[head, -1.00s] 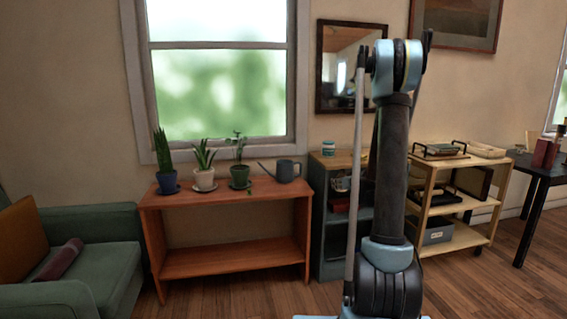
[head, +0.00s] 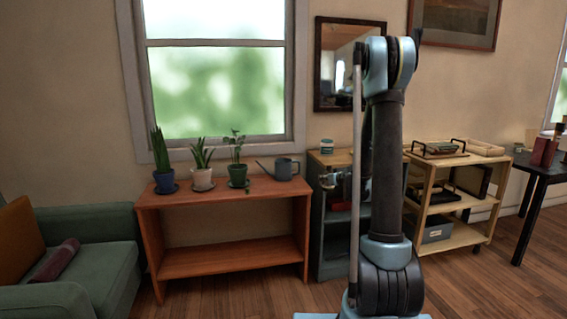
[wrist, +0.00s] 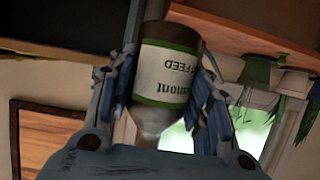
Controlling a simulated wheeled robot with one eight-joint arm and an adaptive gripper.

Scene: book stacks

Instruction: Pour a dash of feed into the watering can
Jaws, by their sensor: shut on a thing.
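The feed bottle (wrist: 165,72) is brown with a white and green label reading "FEED". My gripper (wrist: 163,85) is shut on it, one finger on each side. The label and the plants are both inverted in the wrist view, so the bottle looks roughly upright. The grey watering can (head: 284,169) stands on the right end of the orange shelf table, spout to the left. In the head view my gripper (head: 329,181) is small, partly behind my arm, right of the can and in front of the dark shelf unit. The bottle is hard to make out there.
Several potted plants, such as the one in the green pot (head: 237,174), stand left of the can on the orange table (head: 220,196). A small jar (head: 327,146) sits on the dark shelf unit (head: 334,262). A wooden cart (head: 455,236) is to the right.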

